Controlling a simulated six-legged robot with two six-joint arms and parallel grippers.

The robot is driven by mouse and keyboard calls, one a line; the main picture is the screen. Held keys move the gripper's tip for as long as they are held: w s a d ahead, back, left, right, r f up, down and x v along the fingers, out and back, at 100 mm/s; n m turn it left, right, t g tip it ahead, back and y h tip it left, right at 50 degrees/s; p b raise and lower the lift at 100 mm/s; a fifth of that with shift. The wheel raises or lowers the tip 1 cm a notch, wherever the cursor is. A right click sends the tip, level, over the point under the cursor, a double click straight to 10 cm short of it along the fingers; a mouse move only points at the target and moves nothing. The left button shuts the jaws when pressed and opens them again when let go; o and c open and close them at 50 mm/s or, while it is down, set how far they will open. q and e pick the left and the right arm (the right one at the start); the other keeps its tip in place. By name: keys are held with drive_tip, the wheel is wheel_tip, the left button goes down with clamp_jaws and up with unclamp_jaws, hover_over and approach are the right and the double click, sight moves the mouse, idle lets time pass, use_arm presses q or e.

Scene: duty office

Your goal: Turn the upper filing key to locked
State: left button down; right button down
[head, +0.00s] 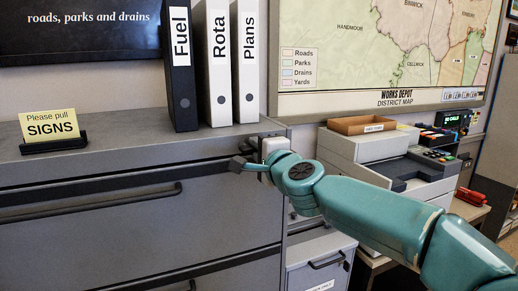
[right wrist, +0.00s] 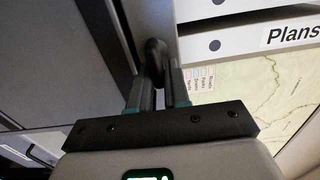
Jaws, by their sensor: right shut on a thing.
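The grey filing cabinet (head: 120,240) fills the left and middle of the head view, with long bar handles on its drawers. My right gripper (head: 243,165) is at the upper right corner of the cabinet front, just below its top. In the right wrist view, my right gripper (right wrist: 158,82) is shut on the upper filing key (right wrist: 154,52), a dark rounded piece between the two fingers. In the head view the gripper hides the key and its lock. How far the key is turned I cannot tell. My left gripper is not in view.
On the cabinet top stand several binders, among them the Plans binder (head: 246,90), just above my right gripper, and a yellow sign (head: 50,125) in a dark holder. A printer (head: 390,160) and a red stapler-like thing (head: 472,196) are to the right.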

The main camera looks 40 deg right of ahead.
drive_tip(key=c, duration=1.4)
unclamp_jaws()
drive_tip(key=shift+c, duration=0.2)
drive_tip(key=shift+o, duration=1.3)
drive_tip(key=shift+w+a, duration=0.1)
drive_tip(key=shift+w, duration=0.15)
drive_tip(key=shift+s, duration=0.55)
drive_tip(key=p+v, duration=0.2)
drive_tip(key=v, duration=1.3)
drive_tip(key=shift+a, duration=0.3)
